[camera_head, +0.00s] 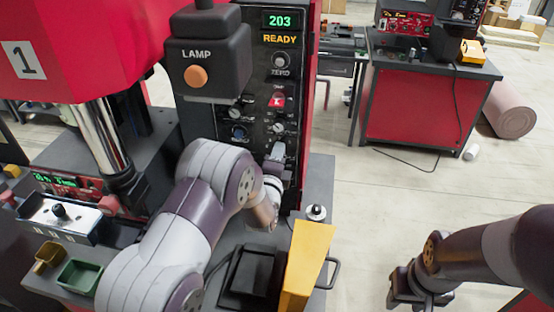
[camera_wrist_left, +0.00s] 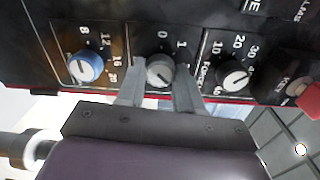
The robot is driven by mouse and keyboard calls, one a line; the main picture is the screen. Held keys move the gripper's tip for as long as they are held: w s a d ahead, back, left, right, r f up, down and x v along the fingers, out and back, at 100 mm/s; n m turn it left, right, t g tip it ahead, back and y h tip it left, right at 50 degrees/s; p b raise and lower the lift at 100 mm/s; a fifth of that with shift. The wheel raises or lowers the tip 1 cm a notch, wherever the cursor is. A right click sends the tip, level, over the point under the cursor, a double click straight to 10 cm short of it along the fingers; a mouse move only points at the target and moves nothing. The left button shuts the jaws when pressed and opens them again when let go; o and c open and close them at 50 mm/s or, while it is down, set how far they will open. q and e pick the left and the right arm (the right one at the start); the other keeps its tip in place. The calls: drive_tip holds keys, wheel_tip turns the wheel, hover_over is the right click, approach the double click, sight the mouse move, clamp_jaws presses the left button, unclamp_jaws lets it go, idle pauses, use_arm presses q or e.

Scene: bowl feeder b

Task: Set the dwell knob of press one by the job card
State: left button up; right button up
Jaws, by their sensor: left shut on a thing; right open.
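Press one (camera_head: 90,50), red with a "1" plate, stands at the left, beside its dark control panel (camera_head: 262,70). My left gripper (camera_head: 274,156) is at the lower right of this panel. In the left wrist view its two fingers are shut on a grey knob (camera_wrist_left: 160,70) with 0 and 1 above it. A blue knob (camera_wrist_left: 86,66) with marks 8 to 20 is to the left, and a dark knob (camera_wrist_left: 234,76) marked FORCE to the right. I cannot read a dwell label. I cannot make out a job card. My right gripper (camera_head: 418,292) is open and empty, low at the right.
The panel display (camera_head: 280,21) reads 203 above READY. A lamp box (camera_head: 207,55) juts out at the panel's upper left. A yellow block (camera_head: 306,262) and a green bin (camera_head: 80,276) stand on the bench. A red cabinet (camera_head: 418,105) stands behind; the floor between is mostly clear.

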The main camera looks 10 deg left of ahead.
use_arm(q)
drive_tip(key=shift+s+d+f+m, duration=0.1)
drive_tip(key=shift+s+f+m, duration=0.05)
drive_tip(key=shift+f+m, duration=0.2)
idle(0.3)
drive_tip(key=o, duration=1)
drive_tip(key=shift+o, duration=0.2)
drive_tip(key=shift+r, duration=0.2)
drive_tip(key=shift+s, duration=0.15)
drive_tip(key=s+b, duration=0.3)
drive_tip(key=s, duration=0.9)
drive_tip(key=shift+s+r+b, duration=0.2)
drive_tip(key=shift+s+b, duration=0.1)
drive_tip(key=shift+d, duration=0.1)
